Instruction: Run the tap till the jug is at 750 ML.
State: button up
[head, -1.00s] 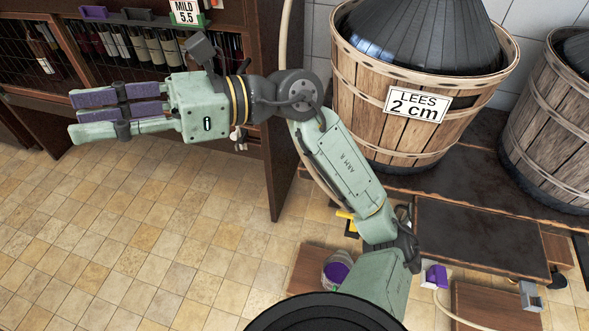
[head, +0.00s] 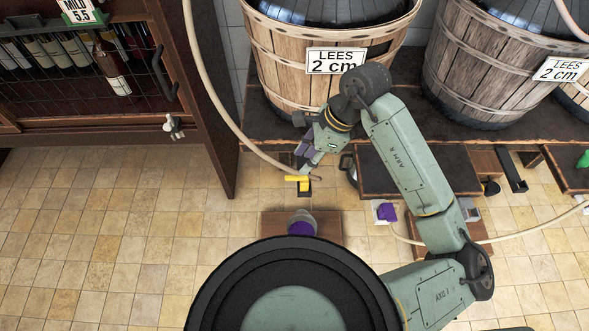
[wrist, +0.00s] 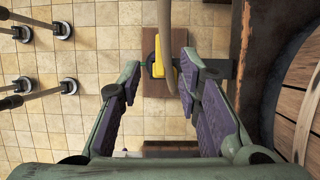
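The yellow tap handle (head: 298,184) sits on a dark fitting low in front of the basket labelled LEES 2 cm. The jug (head: 301,222) shows purple inside and stands on a low wooden block below the tap; my own body partly hides it, and no level mark is readable. My gripper (head: 309,163) is just above the tap, pointing down. In the wrist view my gripper (wrist: 159,72) is open, purple-padded fingers wide apart. The yellow handle (wrist: 157,58) shows between and beyond the fingertips, with no clear contact. I cannot tell whether liquid runs.
A pale hose (head: 232,118) hangs down to the tap and crosses the wrist view (wrist: 167,40). Wicker-wood baskets (head: 310,90) stand on a dark bench behind. A bottle cabinet (head: 190,90) is at left. Tiled floor (head: 110,230) is free at left.

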aim_at(292, 177)
jog(key=p+x, duration=0.1)
jog(key=x, duration=0.6)
jog(key=shift+a+f, duration=0.15)
jog(key=shift+a, duration=0.05)
jog(key=shift+c, duration=0.3)
grip_shut()
